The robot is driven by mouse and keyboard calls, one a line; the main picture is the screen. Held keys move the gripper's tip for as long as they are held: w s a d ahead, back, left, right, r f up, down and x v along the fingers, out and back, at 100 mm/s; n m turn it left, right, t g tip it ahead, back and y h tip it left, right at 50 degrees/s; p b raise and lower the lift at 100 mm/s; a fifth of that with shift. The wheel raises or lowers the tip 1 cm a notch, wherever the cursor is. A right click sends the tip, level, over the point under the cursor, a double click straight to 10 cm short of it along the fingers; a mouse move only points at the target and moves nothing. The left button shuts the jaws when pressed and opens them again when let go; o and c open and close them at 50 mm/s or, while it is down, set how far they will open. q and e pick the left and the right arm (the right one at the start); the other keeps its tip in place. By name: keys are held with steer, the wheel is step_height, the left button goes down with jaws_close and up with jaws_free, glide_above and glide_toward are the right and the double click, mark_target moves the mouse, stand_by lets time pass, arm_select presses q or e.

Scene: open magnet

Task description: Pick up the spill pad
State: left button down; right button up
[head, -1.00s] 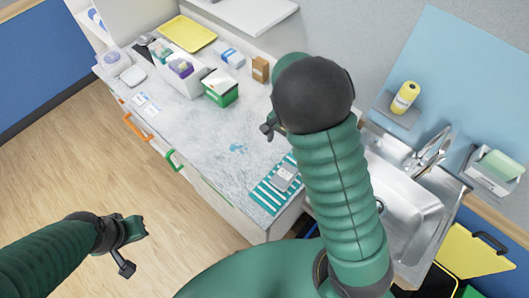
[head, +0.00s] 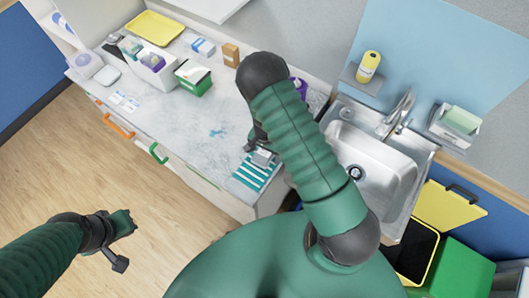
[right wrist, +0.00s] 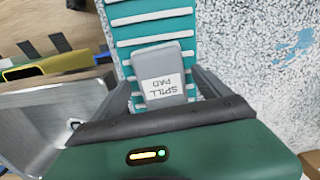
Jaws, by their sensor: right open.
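The spill pad (head: 263,158) is a small grey block with a white label. It lies on a teal-and-white striped mat (head: 250,178) near the counter's front right corner. In the right wrist view the pad (right wrist: 161,62) shows its printed label upside down. My right gripper (head: 254,140) is at the pad, partly hidden by my arm in the head view. In the right wrist view its open fingers (right wrist: 165,88) lie on both sides of the pad's near end; contact cannot be told. My left gripper (head: 125,242) is open and empty over the floor.
A sink (head: 365,160) lies right of the mat. A green-and-white box (head: 194,77), a white bin (head: 150,68) and a yellow tray (head: 155,28) stand farther back on the counter (head: 185,120). The counter middle is clear except for a blue spill (head: 217,132).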

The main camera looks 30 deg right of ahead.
steer(key=shift+w+f, duration=0.1)
steer(key=shift+w, duration=0.05)
steer(key=shift+c, duration=0.5)
steer(key=shift+w+f, duration=0.1)
steer(key=shift+w, duration=0.1)
steer(key=c, duration=0.5)
steer(key=shift+s, duration=0.2)
steer(key=c, duration=0.9)
arm_select(q)
steer(key=shift+w+f, duration=0.1)
steer(key=shift+w, duration=0.1)
arm_select(e)
steer(key=shift+o, duration=0.2)
arm_select(q)
steer(key=shift+f, duration=0.1)
arm_select(e)
steer(key=shift+w, duration=0.1)
